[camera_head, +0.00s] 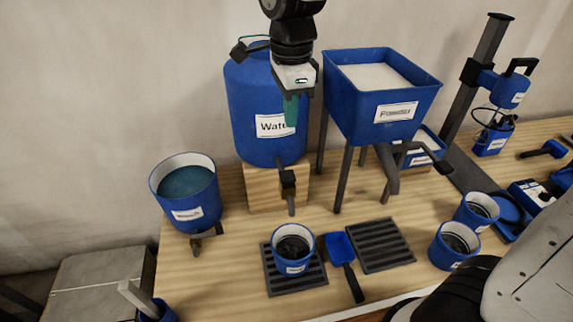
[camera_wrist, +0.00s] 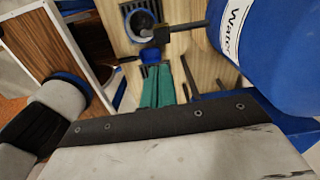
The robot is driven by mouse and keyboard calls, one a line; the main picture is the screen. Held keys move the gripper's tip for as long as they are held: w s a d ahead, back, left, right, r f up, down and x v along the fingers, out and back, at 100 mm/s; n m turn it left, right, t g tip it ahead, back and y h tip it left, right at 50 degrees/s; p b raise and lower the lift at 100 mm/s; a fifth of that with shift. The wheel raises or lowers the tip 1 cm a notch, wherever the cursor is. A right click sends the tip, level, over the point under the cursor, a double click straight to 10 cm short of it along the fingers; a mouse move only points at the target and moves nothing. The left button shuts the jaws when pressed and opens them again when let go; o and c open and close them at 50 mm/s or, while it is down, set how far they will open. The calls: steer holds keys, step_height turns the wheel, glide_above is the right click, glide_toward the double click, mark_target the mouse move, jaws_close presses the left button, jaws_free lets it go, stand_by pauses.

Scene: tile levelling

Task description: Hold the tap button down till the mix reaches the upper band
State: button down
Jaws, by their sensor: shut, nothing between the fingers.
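The blue water tank (camera_head: 262,100) with a "Water" label stands on a wooden block. Its dark tap (camera_head: 288,180) sticks out low at the front; the tap also shows in the wrist view (camera_wrist: 165,36). A blue cup (camera_head: 292,262) with dark contents stands on a slotted grate below the tap. Bands inside the cup are too small to tell. My gripper (camera_head: 291,122) points down in front of the tank, its green fingers together and empty, above the tap and apart from it. In the wrist view the fingers (camera_wrist: 164,72) show just below the tap and cup.
A blue powder hopper (camera_head: 370,115) on dark legs stands right of the tank. A bucket of bluish liquid (camera_head: 187,210) is at the left. A blue scoop (camera_head: 341,248) lies between the two grates. Two more cups (camera_head: 455,243) stand at the right.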

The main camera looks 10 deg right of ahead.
mark_target(288, 177)
steer(key=shift+w+a+f+m, duration=0.15)
steer(key=shift+w+a+m, duration=0.1)
steer(key=shift+a+m, duration=0.1)
step_height(288, 177, down, 14)
stand_by(0.5)
steer(key=shift+f, duration=0.8)
steer(key=shift+s+f, duration=0.1)
steer(key=shift+s+d+f, duration=0.1)
steer(key=shift+s+f, duration=0.05)
stand_by(1.6)
